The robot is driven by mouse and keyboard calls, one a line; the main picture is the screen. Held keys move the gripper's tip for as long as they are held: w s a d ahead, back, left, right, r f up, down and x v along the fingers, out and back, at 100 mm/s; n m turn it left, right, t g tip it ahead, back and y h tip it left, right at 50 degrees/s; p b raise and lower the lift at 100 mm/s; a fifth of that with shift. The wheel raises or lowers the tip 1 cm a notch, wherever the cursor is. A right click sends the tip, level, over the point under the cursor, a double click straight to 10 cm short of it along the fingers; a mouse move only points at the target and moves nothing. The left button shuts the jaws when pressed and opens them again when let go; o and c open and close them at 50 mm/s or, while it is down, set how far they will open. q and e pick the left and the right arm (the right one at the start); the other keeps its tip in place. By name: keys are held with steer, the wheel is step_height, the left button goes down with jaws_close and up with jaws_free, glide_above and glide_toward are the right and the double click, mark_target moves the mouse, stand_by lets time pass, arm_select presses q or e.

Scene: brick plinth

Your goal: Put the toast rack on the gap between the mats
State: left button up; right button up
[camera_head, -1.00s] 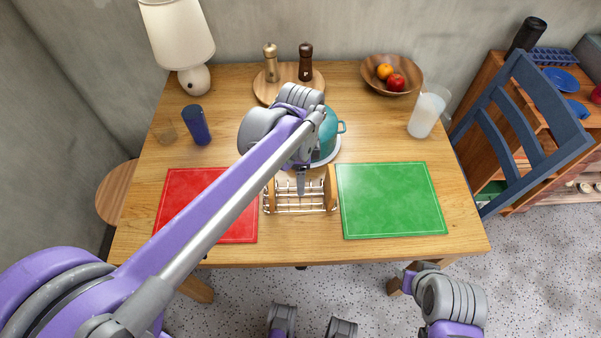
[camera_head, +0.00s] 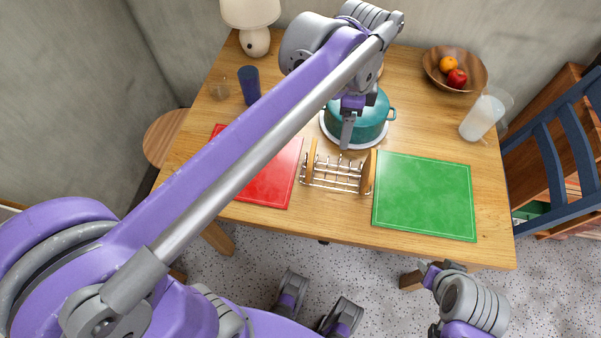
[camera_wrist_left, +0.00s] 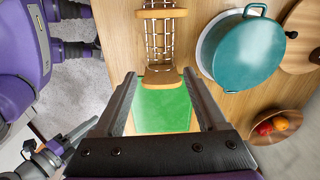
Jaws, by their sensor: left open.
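The toast rack (camera_head: 338,176), a wire rack with wooden ends, stands upright on bare wood in the gap between the red mat (camera_head: 268,178) and the green mat (camera_head: 425,195). Its right end is close to the green mat's edge; I cannot tell if they touch. My left gripper (camera_head: 346,142) is open and empty, above and behind the rack, in front of the teal pot (camera_head: 368,122). In the left wrist view the rack (camera_wrist_left: 158,40) lies beyond the spread fingers (camera_wrist_left: 160,78), with the green mat (camera_wrist_left: 160,108) between them.
The lidded teal pot stands on a white plate just behind the rack. A fruit bowl (camera_head: 455,70), a jug (camera_head: 482,118), a blue cup (camera_head: 249,85) and a lamp (camera_head: 252,15) stand farther back. Bare table lies in front of the rack.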

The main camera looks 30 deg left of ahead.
arm_select(q)
steer(key=s+a+f+n+t, duration=0.1)
steer(key=s+a+f+n, duration=0.1)
steer(key=s+f+n, duration=0.2)
steer(key=s+a+f+n+t, duration=0.2)
steer(key=s+f+n, duration=0.3)
steer(key=s, duration=0.1)
steer(key=s+a+f+n+t, duration=0.1)
steer(key=s+a+f+n, duration=0.1)
steer(key=s+f+n, duration=0.3)
steer(key=shift+s+a+f+t, duration=0.2)
steer(key=shift+a+f+t, duration=0.15)
steer(key=shift+t, duration=0.05)
step_height(320, 180, up, 6)
steer(key=w+p, duration=0.1)
steer(key=p, duration=0.4)
steer(key=shift+r+p, duration=0.2)
steer(key=shift+p, duration=0.1)
steer(key=shift+w, duration=0.15)
